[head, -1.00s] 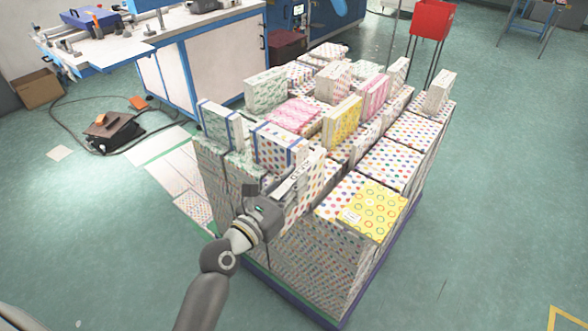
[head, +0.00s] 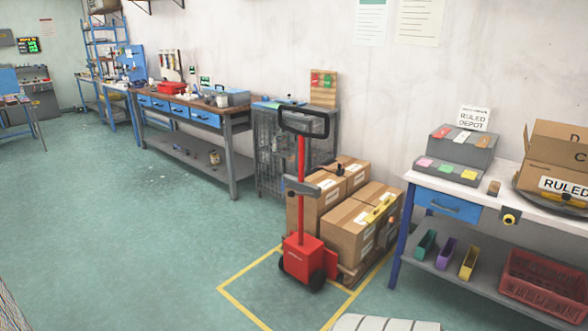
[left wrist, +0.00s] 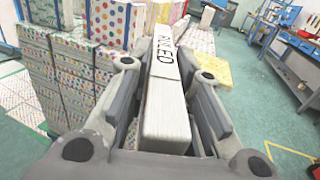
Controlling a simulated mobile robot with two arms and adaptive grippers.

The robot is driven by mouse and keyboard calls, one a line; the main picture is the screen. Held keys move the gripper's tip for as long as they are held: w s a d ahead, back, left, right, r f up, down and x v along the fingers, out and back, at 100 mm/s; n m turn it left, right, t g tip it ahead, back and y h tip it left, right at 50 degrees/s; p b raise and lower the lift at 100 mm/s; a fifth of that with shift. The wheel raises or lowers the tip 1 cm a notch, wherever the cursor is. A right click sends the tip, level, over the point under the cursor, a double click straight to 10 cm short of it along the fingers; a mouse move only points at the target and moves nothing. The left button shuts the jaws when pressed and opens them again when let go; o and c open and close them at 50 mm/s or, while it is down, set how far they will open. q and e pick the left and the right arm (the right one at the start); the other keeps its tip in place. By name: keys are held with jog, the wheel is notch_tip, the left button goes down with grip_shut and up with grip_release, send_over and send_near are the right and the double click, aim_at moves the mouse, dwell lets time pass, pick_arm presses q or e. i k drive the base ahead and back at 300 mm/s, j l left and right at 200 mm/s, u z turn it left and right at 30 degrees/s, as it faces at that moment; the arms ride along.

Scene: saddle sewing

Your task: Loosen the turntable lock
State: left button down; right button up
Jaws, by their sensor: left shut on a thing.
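In the head view, a dark round turntable (head: 535,205) sits on the bench at the right, cut by the frame edge. A cardboard box marked "RULED" (head: 555,155) stands on it. A black knob with a yellow ring (head: 511,218), which looks like the lock, is on the bench front below the turntable. My left gripper (left wrist: 165,85) shows only in the left wrist view. It is shut on a pale paper block with a "RULED" label (left wrist: 165,125), away from the knob. My right gripper is not in view.
A red lift truck (head: 302,250) stands before a pallet of cartons (head: 350,225), left of the bench (head: 415,185). Green floor is open at left. A grey sample box (head: 460,150) is on the bench. Patterned paper stacks (left wrist: 75,85) are beside my left gripper.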

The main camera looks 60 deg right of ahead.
aim_at(508, 219)
jog(key=l+z, duration=0.15)
jog(key=z, duration=3.15)
jog(key=i+l+z, duration=0.15)
jog(key=i, duration=0.25)
jog(key=i+l+z, duration=0.1)
jog(key=i+l, duration=0.25)
jog(key=i, duration=0.1)
